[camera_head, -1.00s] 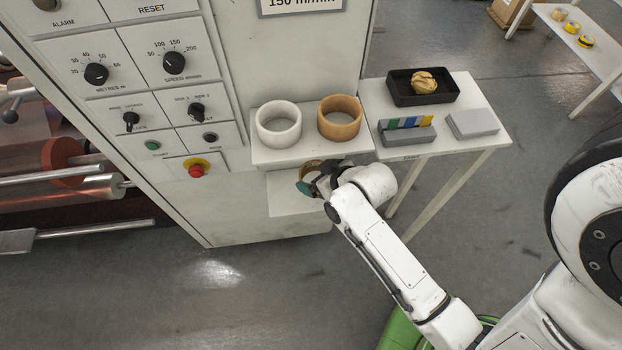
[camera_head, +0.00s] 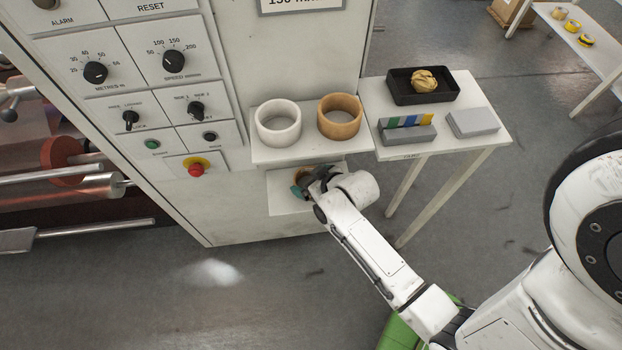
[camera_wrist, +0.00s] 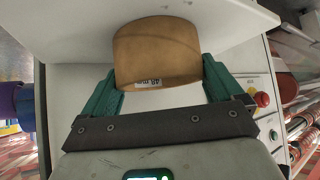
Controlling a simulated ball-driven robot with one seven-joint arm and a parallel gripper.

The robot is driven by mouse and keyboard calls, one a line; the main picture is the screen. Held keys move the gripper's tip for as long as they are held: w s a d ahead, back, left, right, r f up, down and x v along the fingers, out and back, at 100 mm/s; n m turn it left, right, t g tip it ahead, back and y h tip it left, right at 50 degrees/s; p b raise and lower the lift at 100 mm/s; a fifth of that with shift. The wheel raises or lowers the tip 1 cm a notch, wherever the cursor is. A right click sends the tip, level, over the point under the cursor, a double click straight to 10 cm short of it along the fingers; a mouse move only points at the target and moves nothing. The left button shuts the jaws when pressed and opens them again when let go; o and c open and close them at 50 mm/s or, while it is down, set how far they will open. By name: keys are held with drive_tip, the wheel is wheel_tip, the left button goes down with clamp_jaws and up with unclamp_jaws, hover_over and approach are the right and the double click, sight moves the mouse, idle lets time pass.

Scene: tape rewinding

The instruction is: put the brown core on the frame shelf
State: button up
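The brown core (camera_wrist: 157,50) sits between the two green fingers of my gripper (camera_wrist: 160,84) in the wrist view. Both fingers meet its sides, and a small size label faces my camera. In the head view, my gripper (camera_head: 308,183) is at the lower white shelf (camera_head: 284,203) of the machine frame, below the front edge of the upper shelf (camera_head: 262,155). My gripper hides most of the core there; only a brown bit (camera_head: 298,174) shows. Whether the core touches the lower shelf I cannot tell.
A white core (camera_head: 278,123) and a tan core (camera_head: 340,116) stand on the upper shelf, just above my gripper. A side table (camera_head: 480,92) at right holds a black tray (camera_head: 423,97) and grey blocks (camera_head: 472,123). A red stop button (camera_head: 196,170) is left of the shelves.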

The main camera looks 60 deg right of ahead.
drive_tip(key=shift+o, duration=0.6)
drive_tip(key=shift+r, duration=0.15)
drive_tip(key=v, duration=1.2)
drive_tip(key=s+a+n+g+y, duration=0.2)
drive_tip(key=s+a+n+g, duration=0.1)
drive_tip(key=s+a+g, duration=0.2)
drive_tip(key=shift+a+g+y, duration=0.3)
drive_tip(key=shift+a+g, duration=1)
drive_tip(key=shift+a, duration=0.75)
drive_tip(key=shift+s, duration=0.1)
